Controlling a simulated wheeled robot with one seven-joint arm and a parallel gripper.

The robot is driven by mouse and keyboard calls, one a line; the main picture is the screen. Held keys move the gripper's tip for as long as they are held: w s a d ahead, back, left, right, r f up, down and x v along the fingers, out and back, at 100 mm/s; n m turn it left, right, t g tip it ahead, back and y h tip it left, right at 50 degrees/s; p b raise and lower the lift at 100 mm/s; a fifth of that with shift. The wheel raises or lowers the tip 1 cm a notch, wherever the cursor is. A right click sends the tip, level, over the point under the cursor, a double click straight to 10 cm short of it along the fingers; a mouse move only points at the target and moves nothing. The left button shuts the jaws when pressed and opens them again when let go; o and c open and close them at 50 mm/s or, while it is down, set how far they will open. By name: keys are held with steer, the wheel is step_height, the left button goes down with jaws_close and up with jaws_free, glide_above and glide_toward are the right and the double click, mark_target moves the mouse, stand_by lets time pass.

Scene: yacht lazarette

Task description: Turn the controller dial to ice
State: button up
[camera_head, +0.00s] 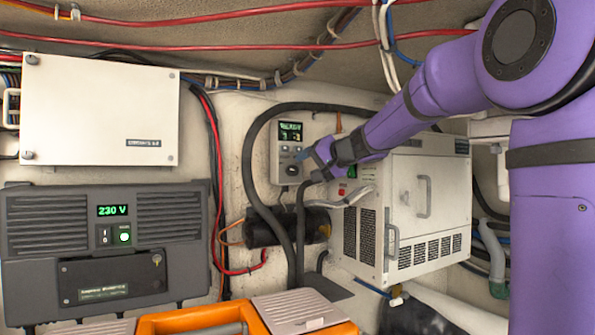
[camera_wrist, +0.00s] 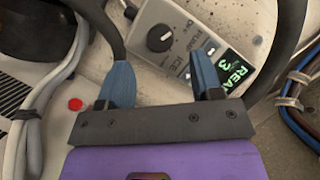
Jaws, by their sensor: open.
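The controller (camera_head: 286,150) is a light grey box on the back wall, with a green-lit display at its top. In the wrist view the controller (camera_wrist: 200,32) is tilted, with a round black dial (camera_wrist: 160,38) and printed labels beside it, one reading ICE. A small light mark shows on the dial; which label it points to I cannot tell. My gripper (camera_wrist: 163,80) is open and empty, its blue fingertips spread below the dial and apart from it. In the head view my gripper (camera_head: 313,160) is just right of the controller, near the dial (camera_head: 293,170).
A white ventilated unit (camera_head: 430,205) stands right of the controller, under my arm. Dark hoses (camera_head: 248,150) loop around the controller. A 230 V inverter (camera_head: 110,245) and a white box (camera_head: 100,110) are at left. An orange toolbox (camera_head: 190,318) is at the front.

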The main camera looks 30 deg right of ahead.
mark_target(295, 170)
steer(key=shift+x, duration=2.4)
steer(key=c, duration=0.9)
steer(key=shift+c, duration=0.2)
